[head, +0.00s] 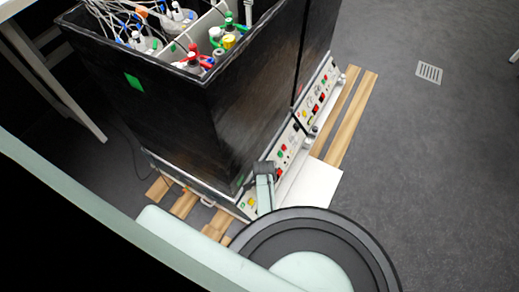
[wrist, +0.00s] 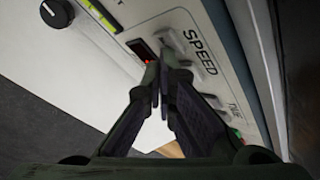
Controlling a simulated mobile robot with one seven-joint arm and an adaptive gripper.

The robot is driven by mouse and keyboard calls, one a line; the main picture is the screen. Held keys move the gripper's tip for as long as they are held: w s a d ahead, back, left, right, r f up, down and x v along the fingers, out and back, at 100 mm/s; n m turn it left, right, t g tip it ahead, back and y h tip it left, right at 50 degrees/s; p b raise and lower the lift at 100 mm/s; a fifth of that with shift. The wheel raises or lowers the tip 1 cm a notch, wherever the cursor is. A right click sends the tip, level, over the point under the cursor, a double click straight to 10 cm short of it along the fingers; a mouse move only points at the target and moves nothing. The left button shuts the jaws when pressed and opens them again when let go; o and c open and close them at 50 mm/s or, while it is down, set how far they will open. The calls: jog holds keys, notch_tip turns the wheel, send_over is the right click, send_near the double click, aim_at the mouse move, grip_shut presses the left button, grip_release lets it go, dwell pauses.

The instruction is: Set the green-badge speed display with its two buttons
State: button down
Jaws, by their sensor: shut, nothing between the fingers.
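In the wrist view, the speed display (wrist: 142,50) is a dark window with a small red lit mark, too small to read. It sits beside the black word SPEED on the pale panel. Grey buttons (wrist: 206,66) lie around that word; one is partly behind my fingers. My gripper (wrist: 163,66) is shut and empty, its fingertips over the panel next to the display. I cannot tell whether they touch a button. In the head view, my gripper (head: 265,172) is at the low front panel. A green badge (head: 133,82) is on the black housing's side wall.
The black shaker housing (head: 190,120) holds bottles with coloured caps and tubing. A second control panel (head: 318,95) continues farther back. A black knob (wrist: 57,13) is on the panel. Wooden strips (head: 352,120) lie on the grey floor, which is open at the right.

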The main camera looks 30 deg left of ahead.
jog(key=shift+s+a+f+b, duration=0.2)
jog(key=shift+s+f+b, duration=0.15)
jog(key=shift+f, duration=0.35)
jog(key=shift+s+d, duration=0.1)
jog(key=shift+s+d+r+p, duration=0.15)
jog(key=shift+d+p, duration=0.3)
jog(key=shift+s+d+r+p, duration=0.1)
jog(key=shift+d+p, duration=0.3)
jog(key=shift+p, duration=0.05)
jog(key=shift+r, duration=0.1)
jog(key=shift+d+r+p, duration=0.15)
jog(key=shift+r+p, duration=0.15)
jog(key=shift+p, duration=0.15)
jog(key=d+r+p, duration=0.3)
jog(key=shift+w+d+r+p, duration=0.1)
jog(key=shift+w+p, duration=0.15)
jog(key=shift+p, duration=0.15)
